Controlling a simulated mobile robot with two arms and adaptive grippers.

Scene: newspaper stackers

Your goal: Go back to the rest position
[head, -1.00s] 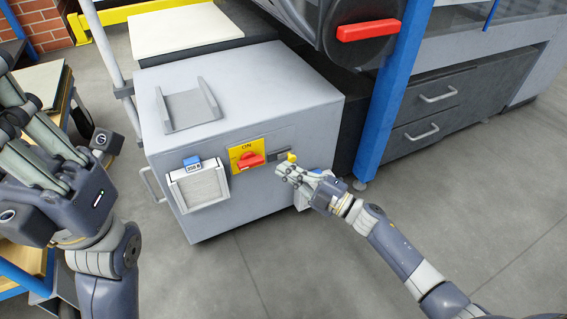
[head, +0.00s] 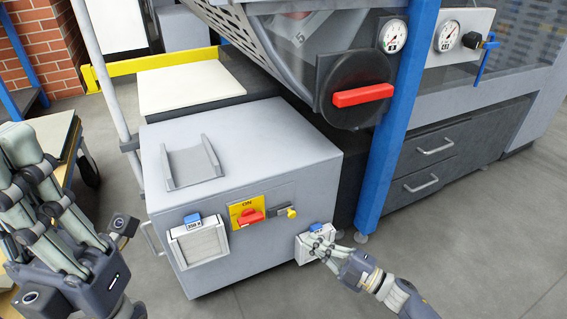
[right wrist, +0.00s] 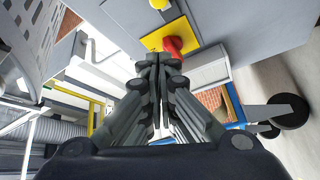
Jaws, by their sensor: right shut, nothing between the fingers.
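My right gripper (head: 326,246) is at the front right of the grey cabinet, its fingertips in front of a small white box with a blue top (head: 309,242). Its fingers are together and empty; in the right wrist view the closed fingers (right wrist: 160,75) fill the middle. My left gripper (head: 45,190) is at the left edge, pointing up, with its fingers side by side; whether it is open or shut is unclear. The grey cabinet (head: 230,160) has a red switch (head: 250,217) on a yellow plate and a yellow knob (head: 291,212) above my right gripper.
A blue post (head: 395,130) and a machine with a red handle (head: 364,96) and gauges stand behind to the right. Dark drawers (head: 430,160) lie beyond. A wooden bench (head: 62,135) is at left. The floor (head: 490,240) at right is clear.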

